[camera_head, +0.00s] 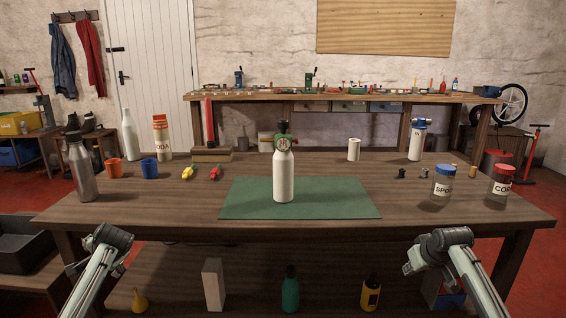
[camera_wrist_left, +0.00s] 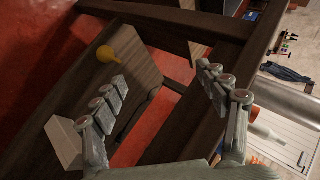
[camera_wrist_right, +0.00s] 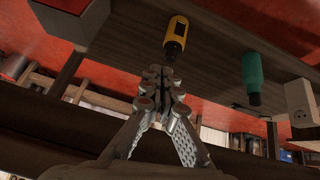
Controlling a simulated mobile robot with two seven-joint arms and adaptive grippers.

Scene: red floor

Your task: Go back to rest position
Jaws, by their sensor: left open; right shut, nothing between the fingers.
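My left gripper (camera_wrist_left: 160,77) is open and empty in the left wrist view, its two fingers spread well apart in front of the table frame and lower shelf. In the head view my left arm comes in at the lower left, in front of the table's near edge. My right gripper (camera_wrist_right: 160,73) is shut with its fingers together and nothing between them. In the head view the right gripper (camera_head: 409,266) is at the lower right, in front of the table's near edge. The wooden table (camera_head: 130,202) stands before me.
A white bottle (camera_head: 284,178) with a green and red top stands on a green mat (camera_head: 345,208). A steel bottle (camera_head: 84,172), mugs and jars stand around it. The lower shelf holds a yellow bottle (camera_wrist_right: 176,38), a green bottle (camera_wrist_right: 252,75) and a yellow funnel (camera_wrist_left: 107,54).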

